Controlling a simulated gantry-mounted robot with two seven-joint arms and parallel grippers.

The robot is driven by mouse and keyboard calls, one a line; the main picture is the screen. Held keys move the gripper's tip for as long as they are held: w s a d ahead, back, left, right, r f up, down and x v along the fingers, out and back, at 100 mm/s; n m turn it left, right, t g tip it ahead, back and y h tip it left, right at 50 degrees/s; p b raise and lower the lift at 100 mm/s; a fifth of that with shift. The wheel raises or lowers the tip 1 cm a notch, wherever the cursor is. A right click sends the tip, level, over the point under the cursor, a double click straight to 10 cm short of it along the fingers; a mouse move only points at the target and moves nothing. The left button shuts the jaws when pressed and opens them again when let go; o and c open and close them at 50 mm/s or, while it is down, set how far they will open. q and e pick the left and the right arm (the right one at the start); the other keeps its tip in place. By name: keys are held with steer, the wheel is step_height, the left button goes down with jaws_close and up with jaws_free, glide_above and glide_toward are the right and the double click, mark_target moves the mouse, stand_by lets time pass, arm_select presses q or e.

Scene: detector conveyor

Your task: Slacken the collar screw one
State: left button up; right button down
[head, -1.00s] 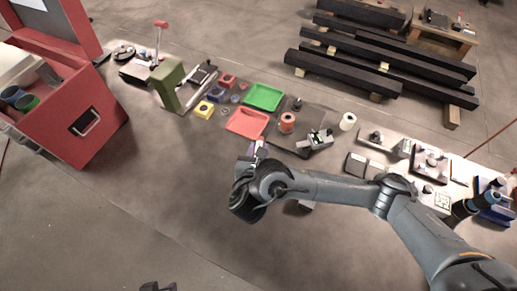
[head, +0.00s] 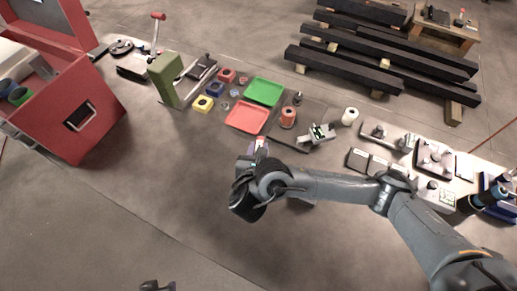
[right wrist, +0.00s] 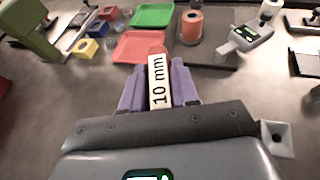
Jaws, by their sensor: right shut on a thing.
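My right gripper (head: 259,150) is in front of the bench's near edge, below the red tray, in the head view. In the right wrist view its purple fingers (right wrist: 158,88) are shut on a white-labelled tool marked "10 mm" (right wrist: 159,82). The tool points away from the gripper, apart from the bench items. I cannot make out the collar screw. Dark tips at the bottom edge appear to be my left gripper (head: 157,286); its opening is unclear.
A red tray (head: 246,118), green tray (head: 263,92), an orange spool (head: 287,117) and a white roll (head: 349,116) stand on the bench. A green upright (head: 166,80) and red box (head: 76,125) are left. Black beams (head: 385,60) lie behind. The near floor is clear.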

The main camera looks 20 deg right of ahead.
steer(key=shift+f+b, duration=0.65)
steer(key=shift+f, duration=0.25)
steer(key=c, duration=1.4)
jaws_free()
steer(key=shift+c, duration=0.2)
jaws_close()
steer(key=shift+n+t+y+b, duration=0.4)
steer(key=shift+n+y+b, duration=0.4)
steer(key=shift+y+b, duration=0.1)
